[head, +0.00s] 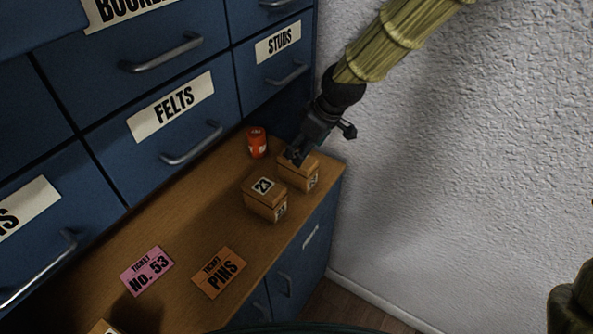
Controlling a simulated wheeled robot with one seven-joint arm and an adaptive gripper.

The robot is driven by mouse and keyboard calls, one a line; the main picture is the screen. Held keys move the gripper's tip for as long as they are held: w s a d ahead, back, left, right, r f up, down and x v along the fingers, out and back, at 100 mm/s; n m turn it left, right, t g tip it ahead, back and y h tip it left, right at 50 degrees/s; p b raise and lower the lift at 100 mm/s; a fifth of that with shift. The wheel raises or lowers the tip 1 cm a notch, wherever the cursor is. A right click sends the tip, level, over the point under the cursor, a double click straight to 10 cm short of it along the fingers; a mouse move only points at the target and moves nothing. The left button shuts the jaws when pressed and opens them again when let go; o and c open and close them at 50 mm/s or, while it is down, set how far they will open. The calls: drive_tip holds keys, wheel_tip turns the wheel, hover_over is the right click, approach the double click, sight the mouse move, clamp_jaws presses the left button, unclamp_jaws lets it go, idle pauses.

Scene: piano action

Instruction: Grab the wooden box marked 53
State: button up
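A small wooden box (311,173) stands near the right end of the wooden counter. The label on its side is too small to read surely, and its top is partly covered by my gripper. My gripper (295,157) points down at this box's top from above, at or very near it. I cannot tell whether the fingers touch it or how far apart they are. A second wooden box (265,205), marked 23 on its top, stands just in front and to the left. A pink ticket (147,271) reading No. 53 lies on the counter further left.
A red can (257,142) stands behind the boxes, close to the blue drawers (160,115). An orange ticket (219,272) reading PINS lies near the counter's front edge. Part of another pale wooden thing (103,328) shows at the bottom left. A white wall (440,180) rises on the right.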

sight(294, 166)
drive_tip(key=x, duration=0.3)
drive_tip(key=shift+a+f, duration=0.1)
drive_tip(key=shift+f, duration=0.2)
drive_tip(key=shift+p+x, duration=1.15)
drive_tip(key=shift+x, duration=1.1)
drive_tip(key=shift+a+f, duration=0.2)
drive_tip(key=shift+f, duration=0.35)
drive_tip(key=shift+f, duration=0.25)
drive_tip(key=c, duration=1.2)
